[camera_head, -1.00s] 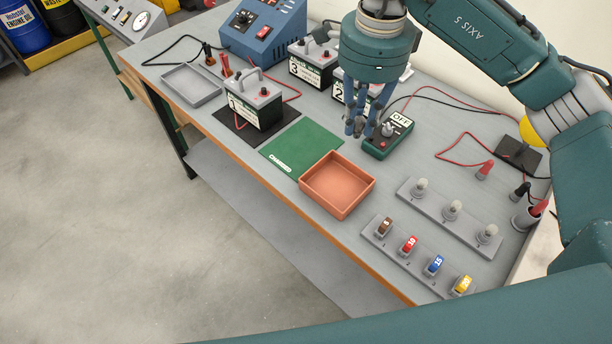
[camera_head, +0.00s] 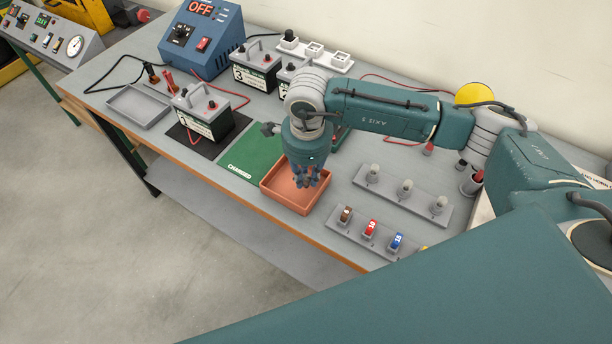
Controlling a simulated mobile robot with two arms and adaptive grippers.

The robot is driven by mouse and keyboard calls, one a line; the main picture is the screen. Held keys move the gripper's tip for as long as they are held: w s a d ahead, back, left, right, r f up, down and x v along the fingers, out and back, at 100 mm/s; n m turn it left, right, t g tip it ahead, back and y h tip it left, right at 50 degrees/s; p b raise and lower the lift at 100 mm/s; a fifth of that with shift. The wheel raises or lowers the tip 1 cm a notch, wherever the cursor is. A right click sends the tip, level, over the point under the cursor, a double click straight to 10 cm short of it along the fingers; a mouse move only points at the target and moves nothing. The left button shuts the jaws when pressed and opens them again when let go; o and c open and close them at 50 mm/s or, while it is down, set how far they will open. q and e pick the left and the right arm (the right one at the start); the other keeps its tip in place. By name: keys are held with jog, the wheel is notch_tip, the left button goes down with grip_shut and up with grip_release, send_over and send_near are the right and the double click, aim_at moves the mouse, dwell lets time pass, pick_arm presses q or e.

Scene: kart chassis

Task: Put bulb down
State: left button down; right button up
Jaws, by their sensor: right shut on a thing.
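My right gripper (camera_head: 307,181) points straight down over the orange tray (camera_head: 284,200), with its blue fingers closed at the height of the tray's inside or just above it. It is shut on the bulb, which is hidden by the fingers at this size. I cannot tell whether the bulb touches the tray floor. The visible part of the tray is empty. My left gripper is not in view.
A fuse rack (camera_head: 352,236) with coloured fuses lies right of the tray. A green mat (camera_head: 248,155) adjoins it on the left, with a battery (camera_head: 203,118) beyond. A charger (camera_head: 203,38) reading OFF stands at the back. The table's front edge is close to the tray.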

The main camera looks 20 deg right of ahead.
jog(key=shift+f, duration=0.85)
jog(key=shift+f, duration=0.2)
jog(key=o, duration=0.5)
jog(key=shift+o, duration=0.2)
jog(key=shift+r, duration=0.15)
